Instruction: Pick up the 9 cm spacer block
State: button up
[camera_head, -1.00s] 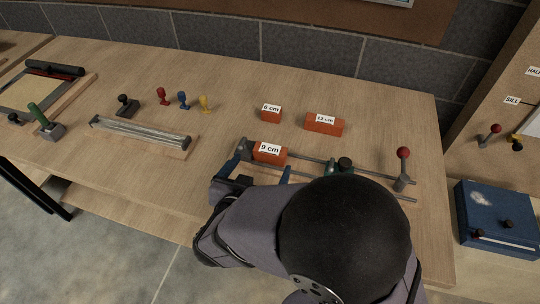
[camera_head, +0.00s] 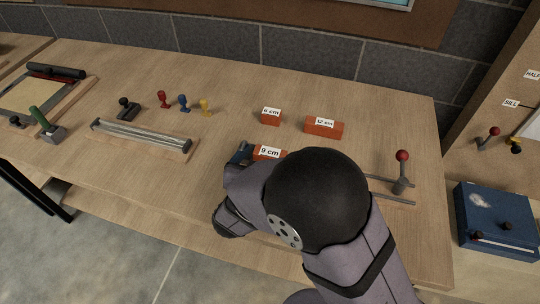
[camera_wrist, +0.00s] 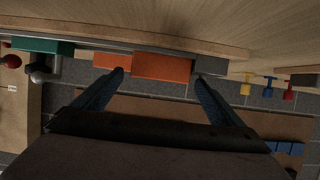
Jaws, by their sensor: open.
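The 9 cm spacer block (camera_head: 268,154) is orange with a white label and sits in the clamp fixture, partly hidden by my arm. In the wrist view, which is upside down, it is the larger orange block (camera_wrist: 162,68) in the centre. My gripper (camera_wrist: 159,77) is open, with one blue finger toward each end of the block. I cannot tell whether the fingers reach around it. In the head view one blue fingertip shows just left of the block; the other is hidden.
The 6 cm block (camera_head: 271,117) and 12 cm block (camera_head: 324,127) stand behind the fixture. The fixture's rails (camera_head: 391,196) and red-knobbed lever (camera_head: 401,171) lie to the right. Coloured stamps (camera_head: 184,101) and a metal-topped board (camera_head: 140,137) are left. A green fixture part (camera_wrist: 42,46) shows in the wrist view.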

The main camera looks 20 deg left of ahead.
jog(key=c, duration=1.2)
jog(key=shift+r, duration=0.15)
notch_tip(320, 180, up, 10)
jog(key=shift+p, duration=0.45)
